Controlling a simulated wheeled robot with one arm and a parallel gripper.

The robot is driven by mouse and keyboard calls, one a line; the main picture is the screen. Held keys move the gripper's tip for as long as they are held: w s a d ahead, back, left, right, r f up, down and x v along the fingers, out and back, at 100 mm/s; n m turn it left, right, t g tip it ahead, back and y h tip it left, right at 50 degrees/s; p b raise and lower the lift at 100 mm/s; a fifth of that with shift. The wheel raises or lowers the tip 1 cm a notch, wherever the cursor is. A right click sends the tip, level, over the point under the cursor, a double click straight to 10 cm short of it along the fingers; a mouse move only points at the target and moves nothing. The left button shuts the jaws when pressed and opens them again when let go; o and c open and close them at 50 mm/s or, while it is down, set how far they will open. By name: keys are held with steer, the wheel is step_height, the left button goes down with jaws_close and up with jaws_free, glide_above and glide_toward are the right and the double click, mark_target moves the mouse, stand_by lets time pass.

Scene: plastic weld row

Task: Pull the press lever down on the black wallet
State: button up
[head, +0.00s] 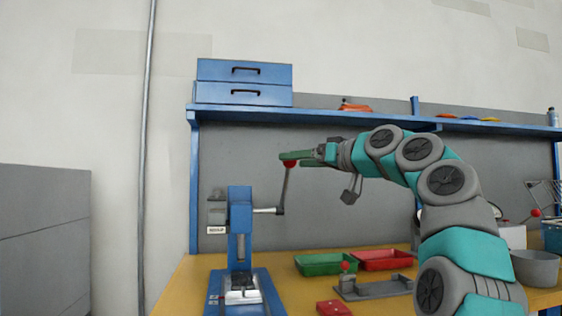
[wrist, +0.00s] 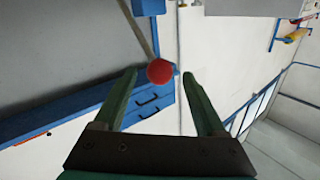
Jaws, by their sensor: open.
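The blue press (head: 240,235) stands on the left part of the yellow workbench. Its lever (head: 284,190) rises from the shaft on the press's right side and ends in a red ball knob (head: 290,163). A small dark item, perhaps the black wallet (head: 242,281), lies on the press base under the ram, with a paler piece at its front. My gripper (head: 293,158) is at the knob, pointing left. In the wrist view the red knob (wrist: 160,71) shows between the tips of my open green fingers (wrist: 160,82), nearer the left one. Whether a finger touches it is unclear.
A green tray (head: 325,264), a red tray (head: 384,260) and a grey fixture with a red knob (head: 372,287) sit right of the press. A red block (head: 333,308) lies in front. A blue shelf (head: 370,122) with blue drawers (head: 243,82) runs above.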

mark_target(285, 187)
steer(key=p+x, duration=0.2)
steer(key=x, duration=0.4)
jaws_close()
stand_by(0.5)
stand_by(0.8)
